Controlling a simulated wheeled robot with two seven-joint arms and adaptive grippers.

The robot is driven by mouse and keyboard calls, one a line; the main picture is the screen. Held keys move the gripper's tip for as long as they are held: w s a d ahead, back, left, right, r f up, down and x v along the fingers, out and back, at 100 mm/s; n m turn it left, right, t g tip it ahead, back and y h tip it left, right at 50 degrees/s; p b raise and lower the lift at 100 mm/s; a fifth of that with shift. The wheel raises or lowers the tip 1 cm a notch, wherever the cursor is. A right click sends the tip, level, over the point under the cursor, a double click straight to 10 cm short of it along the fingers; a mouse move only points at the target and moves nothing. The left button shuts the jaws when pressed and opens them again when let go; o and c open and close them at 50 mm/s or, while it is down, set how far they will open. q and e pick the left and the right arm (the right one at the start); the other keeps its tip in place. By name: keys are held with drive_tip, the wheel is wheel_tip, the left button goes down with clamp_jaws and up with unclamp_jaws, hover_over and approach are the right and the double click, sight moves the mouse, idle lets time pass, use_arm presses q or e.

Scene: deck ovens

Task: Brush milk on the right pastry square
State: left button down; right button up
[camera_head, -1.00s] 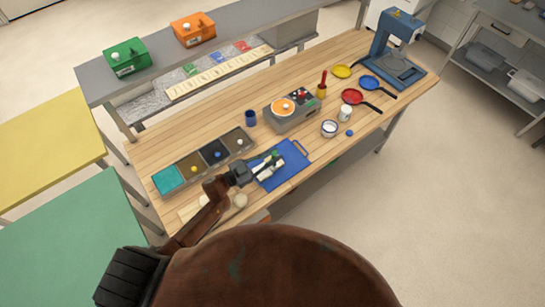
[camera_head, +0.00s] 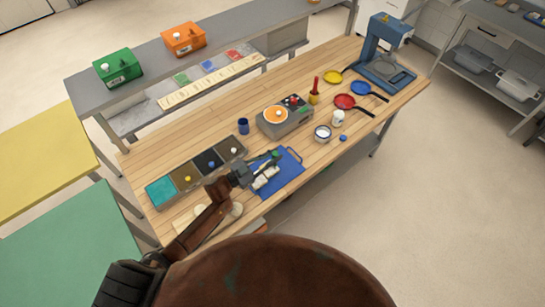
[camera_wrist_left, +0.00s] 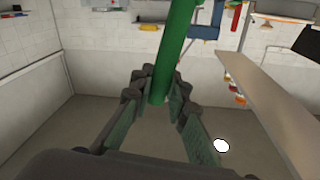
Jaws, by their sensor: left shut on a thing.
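My left gripper (camera_head: 268,163) is over the blue board (camera_head: 290,176), shut on a green-handled tool (camera_wrist_left: 178,50). The handle stands between its two fingers in the left wrist view; the tool's working end is not clear. Pale pastry squares (camera_head: 261,182) lie on the board just below the gripper in the picture, partly covered by it. I cannot see contact between tool and pastry. A white bowl with a dark rim (camera_head: 322,134) stands right of the board; its contents are too small to tell. My right gripper is not in view.
A row of ingredient bins (camera_head: 187,178) lies left of the board. A grey cooker with an orange pan (camera_head: 275,114) stands behind it. A white cup (camera_head: 338,118), red pan (camera_head: 345,101) and blue press (camera_head: 385,60) are farther right. Some bench top around the bowl is clear.

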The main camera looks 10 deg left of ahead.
use_arm(q)
drive_tip(key=shift+w+a, duration=0.2)
drive_tip(key=shift+a, duration=0.1)
drive_tip(key=p+v, duration=0.1)
drive_tip(key=v, duration=0.4)
drive_tip(key=shift+s+r+p, duration=0.2)
drive_tip(key=shift+p, duration=0.2)
idle(0.5)
drive_tip(key=shift+w+a, duration=0.3)
drive_tip(key=shift+w, duration=0.15)
